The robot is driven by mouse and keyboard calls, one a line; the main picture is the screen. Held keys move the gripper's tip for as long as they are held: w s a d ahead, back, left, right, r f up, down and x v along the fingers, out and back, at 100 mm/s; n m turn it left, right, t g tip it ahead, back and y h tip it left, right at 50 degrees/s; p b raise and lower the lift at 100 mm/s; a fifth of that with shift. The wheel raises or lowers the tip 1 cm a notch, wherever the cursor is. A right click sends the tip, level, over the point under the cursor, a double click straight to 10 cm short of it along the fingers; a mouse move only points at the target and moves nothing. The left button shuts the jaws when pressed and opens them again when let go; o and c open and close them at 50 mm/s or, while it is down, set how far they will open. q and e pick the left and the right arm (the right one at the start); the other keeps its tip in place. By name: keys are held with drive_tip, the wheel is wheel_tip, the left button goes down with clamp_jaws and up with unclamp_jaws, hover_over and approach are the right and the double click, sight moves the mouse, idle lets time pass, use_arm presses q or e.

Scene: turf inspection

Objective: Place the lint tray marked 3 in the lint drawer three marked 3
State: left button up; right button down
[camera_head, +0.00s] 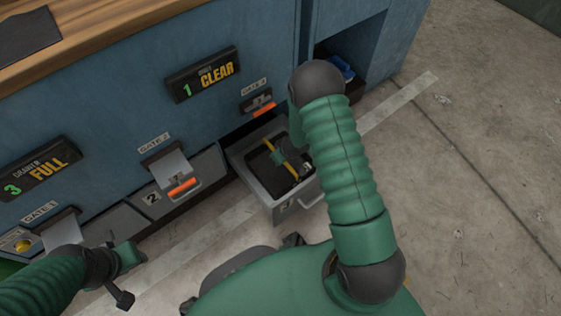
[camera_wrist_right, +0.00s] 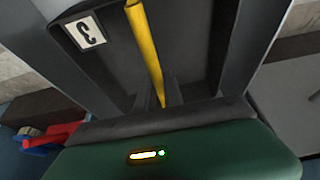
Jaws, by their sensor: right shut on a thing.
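The black lint tray (camera_head: 264,165) with a yellow bar handle (camera_head: 284,158) sits inside the open grey drawer (camera_head: 247,177) at the centre of the head view. In the right wrist view the tray (camera_wrist_right: 120,70) shows a white label (camera_wrist_right: 86,32) marked 3, upside down, and the drawer walls (camera_wrist_right: 232,40) on both sides. My right gripper (camera_wrist_right: 170,95) is shut on the yellow handle (camera_wrist_right: 145,45). Its arm partly covers the drawer in the head view.
A gate lever (camera_head: 262,107) is above the open drawer. An open bay (camera_head: 350,50) is behind. The floor at right is clear.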

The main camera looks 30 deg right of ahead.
drive_tip(key=shift+r, duration=0.1)
drive_tip(key=c, duration=1.5)
unclamp_jaws()
drive_tip(key=shift+a, duration=0.1)
drive_tip(key=shift+o, duration=0.2)
drive_tip(key=shift+s+r, duration=0.1)
drive_tip(key=shift+r, duration=0.1)
drive_tip(key=s+a+r+h+p, duration=0.1)
drive_tip(key=s+r+p, duration=0.25)
drive_tip(key=r, duration=0.65)
drive_tip(key=s+a+r+p, duration=0.15)
drive_tip(key=r+p, duration=0.25)
drive_tip(key=r, duration=0.6)
drive_tip(key=s+a+r+g, duration=0.2)
drive_tip(key=s+a+r, duration=0.7)
drive_tip(key=s, duration=0.1)
drive_tip(key=shift+s+r+m+y, duration=0.25)
drive_tip(key=shift+s+m+y, duration=0.05)
drive_tip(key=shift+s+m, duration=0.1)
